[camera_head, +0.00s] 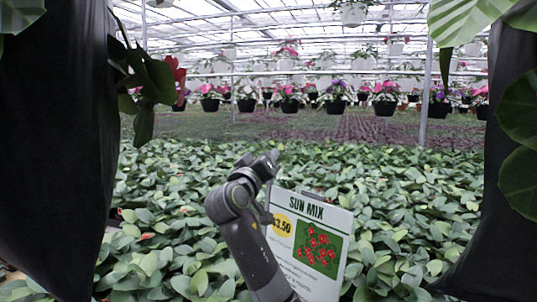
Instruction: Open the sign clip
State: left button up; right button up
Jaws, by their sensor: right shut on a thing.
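A white sign (312,245) reads "SUN MIX", with a yellow price spot and a picture of red flowers. It stands slightly tilted in front of the leafy plants, right of my right arm. My right gripper (267,211) is at the sign's upper left edge and is shut on the sign clip. The wrist hides most of the fingers, and the clip itself cannot be made out. My left gripper is not in view.
Dense low green plants (400,205) fill the ground around the sign. Dark hanging bags or pots (50,150) with leaves stand close at the left and right edges (497,220). Rows of hanging flower pots (290,104) are far behind. A thin post (425,95) stands at the back right.

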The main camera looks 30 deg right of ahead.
dwell(0.5)
jog(key=o, duration=0.6)
jog(key=shift+a, duration=0.1)
jog(key=shift+o, duration=1.4)
jog(key=shift+w+f, duration=0.1)
jog(key=shift+w, duration=0.2)
jog(key=shift+s+a+f, duration=0.15)
jog(key=shift+s+a, duration=0.25)
jog(key=b+v, duration=0.6)
jog(key=v, duration=1)
jog(key=shift+s+a+r, duration=0.15)
jog(key=shift+a+r, duration=0.05)
jog(key=shift+r, duration=0.05)
